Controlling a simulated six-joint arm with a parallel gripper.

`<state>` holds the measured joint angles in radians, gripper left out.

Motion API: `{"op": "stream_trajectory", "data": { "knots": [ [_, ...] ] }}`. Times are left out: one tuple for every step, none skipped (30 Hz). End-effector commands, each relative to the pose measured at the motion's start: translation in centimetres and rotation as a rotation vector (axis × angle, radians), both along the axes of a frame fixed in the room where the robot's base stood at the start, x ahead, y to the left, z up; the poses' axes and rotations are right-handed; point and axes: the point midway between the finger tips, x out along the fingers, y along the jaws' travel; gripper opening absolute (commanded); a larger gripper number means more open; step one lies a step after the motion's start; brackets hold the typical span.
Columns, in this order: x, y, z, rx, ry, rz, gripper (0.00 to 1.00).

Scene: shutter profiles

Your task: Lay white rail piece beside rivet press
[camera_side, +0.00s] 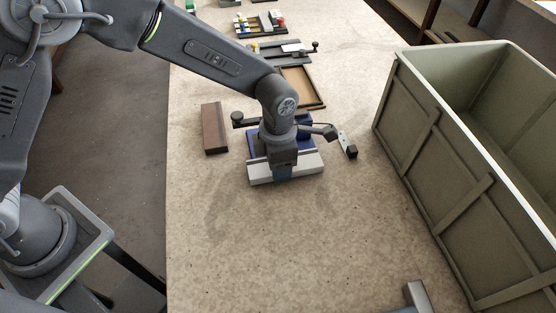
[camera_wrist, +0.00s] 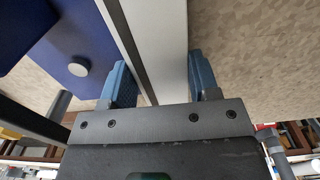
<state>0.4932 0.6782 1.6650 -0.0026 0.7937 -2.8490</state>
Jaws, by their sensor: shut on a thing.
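The white rail piece (camera_side: 308,166) is a pale bar with a dark strip along it, low over or on the table just in front of a blue device, which looks like the rivet press (camera_side: 253,142). My gripper (camera_side: 283,172) points down and is shut on the rail near its middle. In the wrist view the rail (camera_wrist: 160,35) runs between the two blue fingers of my gripper (camera_wrist: 162,82). The press's blue base (camera_wrist: 85,40) with a round pale knob lies left of the rail. My wrist hides much of the press. I cannot tell whether rail and press touch.
A brown block (camera_side: 214,128) lies left of the press. A small white and black piece (camera_side: 346,145) is to the right. A wooden tray (camera_side: 315,97) and other fixtures lie behind. A large green-grey crate (camera_side: 420,140) stands at right. The front table is mostly clear.

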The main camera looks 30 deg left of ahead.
Motion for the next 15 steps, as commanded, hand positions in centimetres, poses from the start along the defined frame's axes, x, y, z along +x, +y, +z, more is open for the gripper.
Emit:
{"op": "stream_trajectory", "data": {
  "knots": [
    [-0.1,0.0,-0.7,0.002,0.004,-0.003,0.27],
    [-0.1,0.1,-0.8,0.002,0.004,-0.003,0.27],
    [-0.1,0.1,-0.9,0.003,0.004,-0.003,0.27],
    [-0.1,0.1,-1.0,0.003,0.004,-0.003,0.27],
    [-0.1,0.1,-1.1,0.003,0.004,-0.003,0.27],
    [-0.1,0.1,-1.2,0.003,0.004,-0.004,0.27],
    [-0.1,0.1,-1.3,0.004,0.005,-0.004,0.27],
    [-0.2,0.1,-1.4,0.003,0.006,-0.004,0.27],
    [-0.2,0.1,-1.6,0.003,0.006,-0.005,0.27],
    [-0.2,0.1,-1.6,0.003,0.006,-0.005,0.27],
    [-0.2,0.1,-1.7,0.004,0.006,-0.005,0.27],
    [-0.2,0.1,-1.8,0.004,0.006,-0.006,0.27],
    [-0.2,0.1,-1.9,0.004,0.006,-0.006,0.27],
    [-0.2,0.1,-1.8,0.004,0.006,-0.006,0.27],
    [-0.2,0.1,-1.9,0.004,0.007,-0.007,0.56]
  ]
}}
